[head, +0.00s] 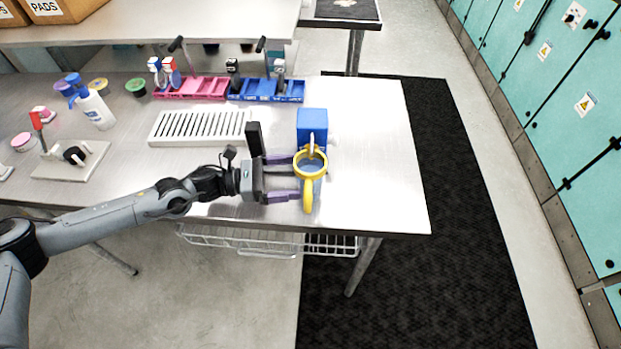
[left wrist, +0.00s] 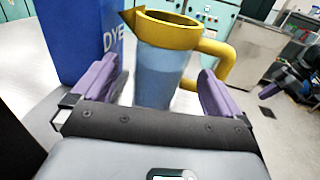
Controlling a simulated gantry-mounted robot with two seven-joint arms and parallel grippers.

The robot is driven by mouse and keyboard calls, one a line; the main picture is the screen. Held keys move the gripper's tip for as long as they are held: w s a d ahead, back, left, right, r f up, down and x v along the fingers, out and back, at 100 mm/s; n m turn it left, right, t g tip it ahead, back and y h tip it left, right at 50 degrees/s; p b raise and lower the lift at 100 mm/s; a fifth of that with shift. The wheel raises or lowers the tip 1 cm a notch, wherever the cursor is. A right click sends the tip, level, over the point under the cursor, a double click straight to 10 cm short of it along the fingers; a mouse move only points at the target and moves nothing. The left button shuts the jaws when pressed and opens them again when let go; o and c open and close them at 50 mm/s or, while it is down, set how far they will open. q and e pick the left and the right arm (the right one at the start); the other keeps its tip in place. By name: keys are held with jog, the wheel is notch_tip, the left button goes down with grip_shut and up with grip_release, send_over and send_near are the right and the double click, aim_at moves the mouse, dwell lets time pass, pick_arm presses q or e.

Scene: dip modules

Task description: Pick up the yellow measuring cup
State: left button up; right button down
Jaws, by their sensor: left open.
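The yellow measuring cup (head: 311,180) has a yellow rim, spout and handle and a clear bluish body. It stands upright near the right end of the metal table. Its handle points toward the front edge in the head view. My left gripper (head: 283,177) is open, with its purple fingers pointing right at the cup. In the left wrist view the cup (left wrist: 160,75) shows between the two fingers (left wrist: 158,88), with its handle out past the right finger. I cannot tell whether a finger touches it.
A blue box (head: 312,122) marked DYE stands right behind the cup. A white slotted rack (head: 200,127) lies to the left. Pink (head: 197,89) and blue (head: 268,90) trays sit at the back. The table's right end (head: 375,150) is clear.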

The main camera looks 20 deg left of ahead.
aim_at(308, 174)
pick_arm(q)
jog(key=shift+r+x, duration=0.2)
jog(key=shift+x, duration=2.45)
jog(key=shift+s, duration=0.1)
jog(key=c, duration=1.1)
